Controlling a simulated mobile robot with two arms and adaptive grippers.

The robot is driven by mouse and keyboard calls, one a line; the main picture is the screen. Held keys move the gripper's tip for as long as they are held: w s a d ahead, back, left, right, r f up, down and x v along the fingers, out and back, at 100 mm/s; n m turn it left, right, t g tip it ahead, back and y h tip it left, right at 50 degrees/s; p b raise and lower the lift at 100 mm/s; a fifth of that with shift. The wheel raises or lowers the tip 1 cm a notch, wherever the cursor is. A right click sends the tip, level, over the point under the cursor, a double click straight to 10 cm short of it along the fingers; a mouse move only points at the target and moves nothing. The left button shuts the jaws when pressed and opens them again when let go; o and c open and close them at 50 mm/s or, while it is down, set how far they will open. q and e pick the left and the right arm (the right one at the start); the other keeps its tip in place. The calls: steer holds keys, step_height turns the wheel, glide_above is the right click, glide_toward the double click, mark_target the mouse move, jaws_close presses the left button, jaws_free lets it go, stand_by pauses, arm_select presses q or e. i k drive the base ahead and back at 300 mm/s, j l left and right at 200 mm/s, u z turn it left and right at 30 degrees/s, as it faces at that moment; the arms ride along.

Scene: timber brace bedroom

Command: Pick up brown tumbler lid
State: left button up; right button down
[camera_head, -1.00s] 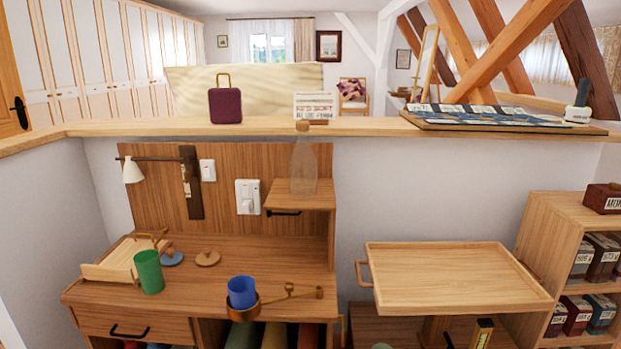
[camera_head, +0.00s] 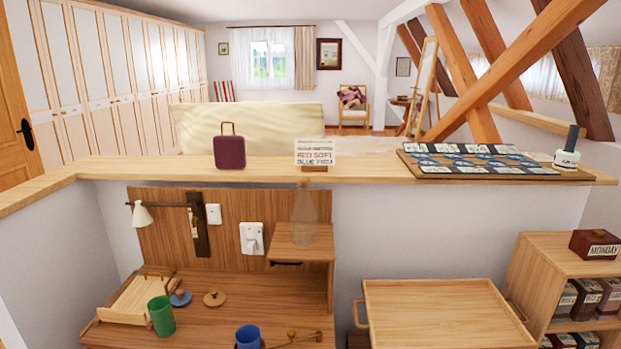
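A round brown lid with a small knob (camera_head: 214,299) lies on the wooden desk (camera_head: 282,292), right of a blue lid (camera_head: 180,298). A green tumbler (camera_head: 161,316) stands in front of the lids. A blue tumbler (camera_head: 248,337) stands near the desk's front edge, partly cut off by the bottom of the view. Neither of my grippers shows in the head view.
A wooden tray (camera_head: 435,312) with handles lies to the right of the desk. A glass bottle (camera_head: 304,213) stands on a small shelf (camera_head: 300,243). A ledge (camera_head: 380,173) above carries a purple case (camera_head: 229,151) and a card display (camera_head: 479,160). A wooden rack (camera_head: 535,282) stands right.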

mark_target(215, 298)
steer(key=l+u, duration=0.1)
steer(key=u, duration=0.6)
